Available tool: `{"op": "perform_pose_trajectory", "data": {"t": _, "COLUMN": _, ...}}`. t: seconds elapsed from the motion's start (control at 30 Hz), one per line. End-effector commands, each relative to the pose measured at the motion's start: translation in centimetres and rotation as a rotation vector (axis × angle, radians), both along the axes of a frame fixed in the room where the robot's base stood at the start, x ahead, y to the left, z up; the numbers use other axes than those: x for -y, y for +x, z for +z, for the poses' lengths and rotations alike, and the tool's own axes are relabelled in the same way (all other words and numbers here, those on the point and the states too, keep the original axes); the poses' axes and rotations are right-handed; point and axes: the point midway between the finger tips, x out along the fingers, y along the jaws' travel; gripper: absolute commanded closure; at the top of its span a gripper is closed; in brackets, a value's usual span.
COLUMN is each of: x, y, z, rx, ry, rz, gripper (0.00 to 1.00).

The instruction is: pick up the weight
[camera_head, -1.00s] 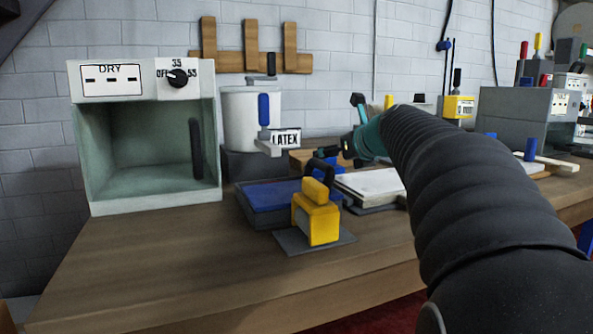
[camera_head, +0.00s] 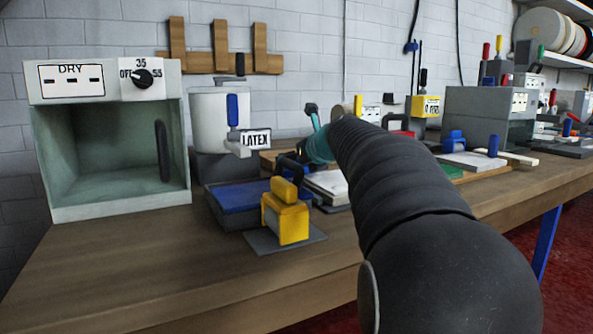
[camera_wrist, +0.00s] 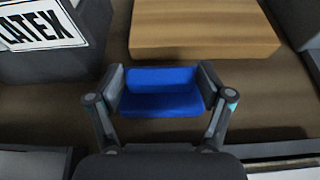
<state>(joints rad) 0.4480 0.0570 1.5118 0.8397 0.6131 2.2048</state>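My gripper (camera_wrist: 161,90) has a blue block (camera_wrist: 161,92) between its two finger pads. The pads sit against the block's left and right ends, with no clear gap. I take this block to be the weight, but no label shows on it. Whether it rests on the bench or is lifted is unclear. In the head view my gripper (camera_head: 303,135) is above the bench behind the yellow block (camera_head: 287,222), and the blue block cannot be made out there.
A latex container (camera_head: 208,122) and a wooden board (camera_wrist: 205,28) are close to the gripper. A blue-topped tray (camera_head: 240,197) and a grey-green oven (camera_head: 110,150) stand to the left. Several tools crowd the right; the bench (camera_head: 130,255) is bare in front.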

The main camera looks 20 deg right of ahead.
Motion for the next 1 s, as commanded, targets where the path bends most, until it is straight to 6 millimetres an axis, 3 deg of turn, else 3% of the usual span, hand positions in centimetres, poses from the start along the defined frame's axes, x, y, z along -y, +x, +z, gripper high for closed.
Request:
{"op": "perform_pose_trajectory", "data": {"t": 0.03, "x": 0.0, "y": 0.0, "z": 0.0, "rx": 0.000, "ry": 0.000, "rz": 0.000, "gripper": 0.43}}
{"op": "perform_pose_trajectory", "data": {"t": 0.27, "x": 0.0, "y": 0.0, "z": 0.0, "rx": 0.000, "ry": 0.000, "rz": 0.000, "gripper": 1.00}}
{"op": "perform_pose_trajectory", "data": {"t": 0.63, "x": 0.0, "y": 0.0, "z": 0.9, "rx": 0.006, "ry": -0.002, "rz": -0.001, "gripper": 1.00}}
{"op": "perform_pose_trajectory", "data": {"t": 1.0, "x": 0.2, "y": -0.2, "z": 4.8, "rx": 0.006, "ry": -0.003, "rz": -0.002, "gripper": 1.00}}
